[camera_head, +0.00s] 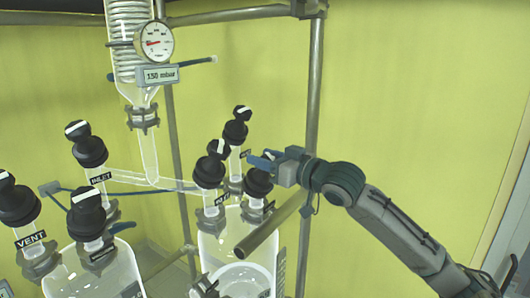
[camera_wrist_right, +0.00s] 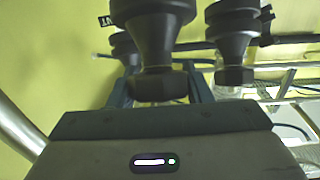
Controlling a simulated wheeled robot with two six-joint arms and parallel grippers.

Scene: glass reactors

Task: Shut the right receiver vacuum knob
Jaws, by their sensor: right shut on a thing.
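The right glass receiver (camera_head: 211,245) stands at lower centre in the head view, with several black knobs on its top. My right gripper (camera_head: 264,162) comes in from the right and is shut on the rightmost black knob (camera_head: 258,186). That knob also shows in the right wrist view (camera_wrist_right: 155,35), between the two fingers of my right gripper (camera_wrist_right: 160,90). Its label cannot be read. A neighbouring black knob (camera_head: 210,168) with a white bar stands just left, over a partly hidden label. Another knob (camera_head: 236,128) stands behind. My left gripper is not in view.
The left receiver (camera_head: 75,275) carries several black knobs, including one marked VENT (camera_head: 18,205). A metal frame post (camera_head: 314,80) rises behind my right gripper. Free room lies at the right.

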